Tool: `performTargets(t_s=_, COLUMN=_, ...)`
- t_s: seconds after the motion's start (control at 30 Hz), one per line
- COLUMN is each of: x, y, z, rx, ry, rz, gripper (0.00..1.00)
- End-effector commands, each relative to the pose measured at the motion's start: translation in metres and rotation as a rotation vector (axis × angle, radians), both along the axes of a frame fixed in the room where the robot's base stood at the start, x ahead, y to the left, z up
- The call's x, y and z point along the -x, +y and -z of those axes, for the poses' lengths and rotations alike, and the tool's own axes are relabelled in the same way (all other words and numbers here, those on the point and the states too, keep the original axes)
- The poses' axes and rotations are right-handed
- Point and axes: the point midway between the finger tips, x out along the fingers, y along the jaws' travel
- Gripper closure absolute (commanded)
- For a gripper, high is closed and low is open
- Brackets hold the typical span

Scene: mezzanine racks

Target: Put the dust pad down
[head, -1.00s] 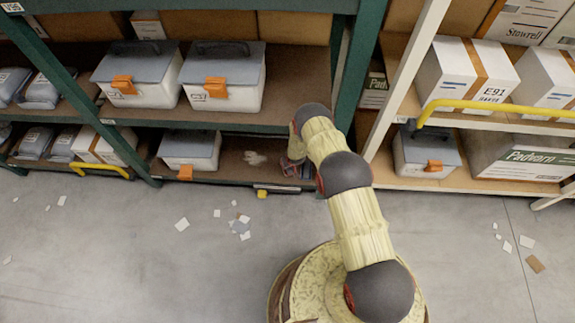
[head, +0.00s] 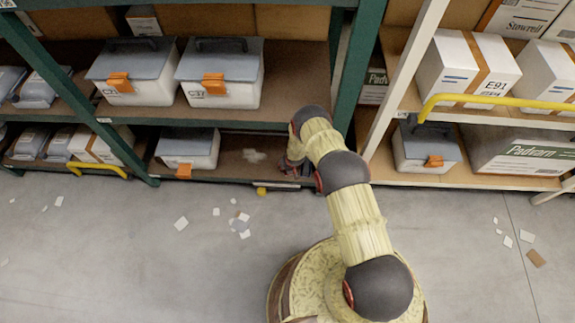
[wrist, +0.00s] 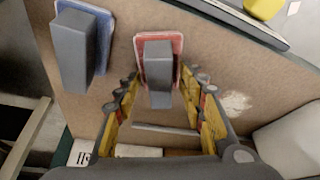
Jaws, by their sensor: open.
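In the wrist view a red-edged pad with a grey block handle (wrist: 158,76) stands on the brown shelf board (wrist: 205,42). A similar blue-edged pad with a grey handle (wrist: 75,50) is to its left. The frames do not show which is meant as the dust pad. My gripper (wrist: 162,80) is open, its yellow-lined fingers on either side of the red pad's handle, with gaps visible. In the head view my gripper (head: 291,164) reaches into the lower shelf, mostly hidden by my arm; the pads are hard to make out there.
A pale dust patch (wrist: 236,103) lies on the board right of the gripper. A grey-lidded bin (head: 188,150) stands left on the same shelf. A green upright (head: 356,70) is close right of my arm. Paper scraps (head: 181,223) litter the floor.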

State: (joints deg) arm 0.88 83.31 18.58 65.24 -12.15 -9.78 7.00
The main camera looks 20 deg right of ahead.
Motion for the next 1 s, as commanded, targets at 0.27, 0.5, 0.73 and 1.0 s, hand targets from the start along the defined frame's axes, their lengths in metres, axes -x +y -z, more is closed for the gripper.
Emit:
performTargets(t_s=0.27, x=0.000, y=0.000, z=-0.004, rx=0.000, ry=0.000, rz=0.000, gripper=0.60)
performTargets(t_s=0.5, x=0.014, y=-0.001, z=-0.043, rx=0.000, ry=0.000, rz=0.000, gripper=0.60)
performTargets(t_s=0.73, x=0.033, y=-0.003, z=-0.086, rx=0.000, ry=0.001, rz=0.000, gripper=0.60)
performTargets(t_s=1.0, x=0.045, y=-0.004, z=-0.112, rx=0.000, ry=0.000, rz=0.000, gripper=0.60)
